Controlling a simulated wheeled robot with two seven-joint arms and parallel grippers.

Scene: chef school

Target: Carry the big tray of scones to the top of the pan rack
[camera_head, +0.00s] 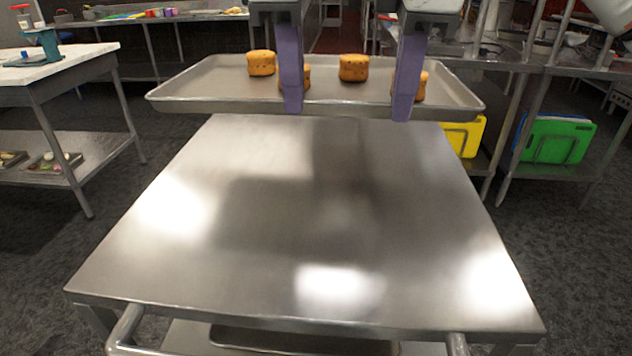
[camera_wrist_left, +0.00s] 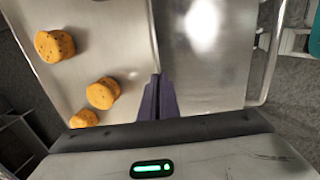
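The big tray (camera_head: 215,98) is a wide metal sheet pan beyond the far edge of a steel-topped stand (camera_head: 300,220), which may be the pan rack. Several orange-brown scones (camera_head: 353,68) sit on it; two are partly hidden by my fingers. My left gripper (camera_head: 292,105) and right gripper (camera_head: 403,112) point down at the tray's near rim. In the left wrist view my left fingers (camera_wrist_left: 158,98) are closed together on the rim, with scones (camera_wrist_left: 102,93) to the left. My right fingers overlap the rim and look shut on it. The tray looks level.
The stand's top is bare and shiny, with handles (camera_head: 125,328) at its near side and a pan (camera_head: 300,342) below. A worktable (camera_head: 60,65) stands left. Steel shelving at right holds yellow (camera_head: 464,136) and green (camera_head: 553,139) boards.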

